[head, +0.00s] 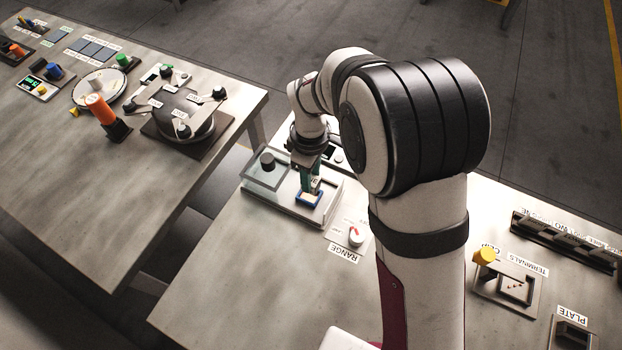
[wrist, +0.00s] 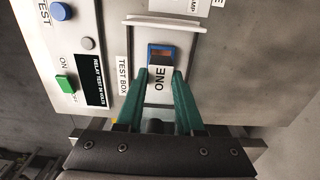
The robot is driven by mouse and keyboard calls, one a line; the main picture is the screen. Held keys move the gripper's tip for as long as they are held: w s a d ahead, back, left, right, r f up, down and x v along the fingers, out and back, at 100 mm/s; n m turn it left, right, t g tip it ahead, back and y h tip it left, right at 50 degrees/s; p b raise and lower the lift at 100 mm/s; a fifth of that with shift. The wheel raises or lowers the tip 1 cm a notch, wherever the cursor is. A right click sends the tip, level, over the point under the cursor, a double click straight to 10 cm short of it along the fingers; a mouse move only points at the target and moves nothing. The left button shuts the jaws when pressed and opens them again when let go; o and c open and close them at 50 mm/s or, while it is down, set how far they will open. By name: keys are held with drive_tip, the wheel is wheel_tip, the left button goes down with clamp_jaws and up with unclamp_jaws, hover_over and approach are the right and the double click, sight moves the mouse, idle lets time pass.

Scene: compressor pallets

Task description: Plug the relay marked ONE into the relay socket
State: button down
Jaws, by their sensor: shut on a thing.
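My gripper (wrist: 160,75) is shut on a pale relay marked ONE (wrist: 160,84), held between its two green fingers. In the head view the fingers (head: 308,180) point down at a blue-rimmed socket (head: 309,203) on a grey fixture labelled TEST BOX. In the wrist view the blue rim (wrist: 176,47) with an orange-brown inside lies just past the fingertips. The relay's lower end is hidden, so I cannot tell whether it is above the socket or in it.
A clear cover with a black knob (head: 267,161) stands left of the socket. A RANGE dial (head: 356,237) sits nearby. The table left of it is clear.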

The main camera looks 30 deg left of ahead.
wheel_tip(320, 180, down, 4)
drive_tip(key=shift+a+f, duration=0.1)
drive_tip(key=shift+a, duration=0.05)
drive_tip(key=shift+f, duration=0.15)
drive_tip(key=c, duration=0.5)
unclamp_jaws()
drive_tip(key=shift+c, duration=0.2)
